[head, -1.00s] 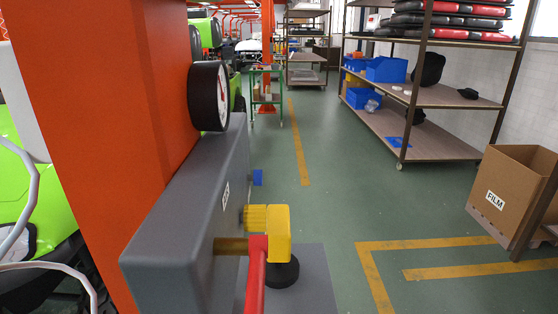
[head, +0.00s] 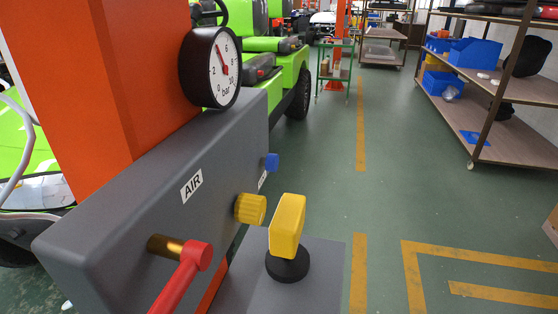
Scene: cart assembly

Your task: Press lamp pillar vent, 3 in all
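A grey air panel (head: 130,220) labelled AIR is mounted on an orange pillar (head: 85,90). A small blue button-like part (head: 272,162) sticks out from its far end, beside a small white label too oblique to read. I cannot tell for sure which part is the vent. A ribbed yellow knob (head: 250,208) and a red lever (head: 183,278) on a brass stem stick out nearer to me. A round pressure gauge (head: 209,68) sits on top, its red needle pointing up and left. Neither of my grippers is in view.
A yellow block on a black round base (head: 288,262) stands over a grey plate (head: 325,285) right of the panel. Green vehicles (head: 275,60) stand behind. Shelves (head: 490,90) line the right. The green aisle floor between is clear.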

